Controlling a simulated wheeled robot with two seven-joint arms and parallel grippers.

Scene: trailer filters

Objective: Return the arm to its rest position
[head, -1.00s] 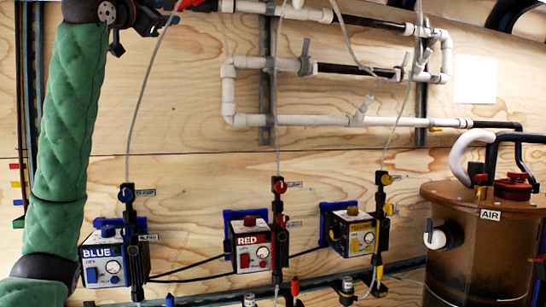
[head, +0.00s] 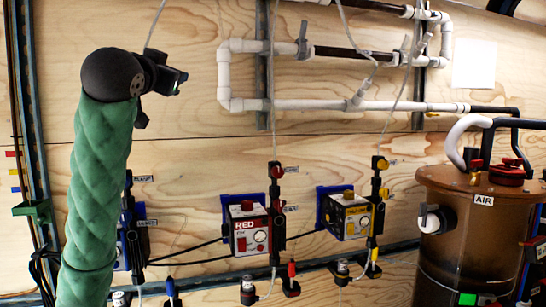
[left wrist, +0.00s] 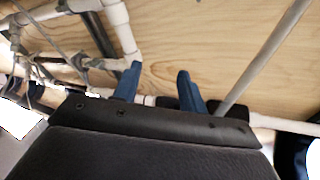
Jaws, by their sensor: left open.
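My left arm in its green sleeve (head: 97,190) rises from the bottom left of the head view and bends at a black joint. My left gripper (head: 182,80) is at its end, pointing right, in front of the plywood wall and left of the white pipes. In the left wrist view its two blue fingers (left wrist: 158,84) stand apart with nothing between them. My right gripper is in neither view.
White pipes (head: 340,104) run along the upper wall. The red box (head: 248,236) and yellow box (head: 347,215) hang lower, with thin tubes above. The brown AIR tank (head: 470,235) stands at right. My arm mostly hides the blue box.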

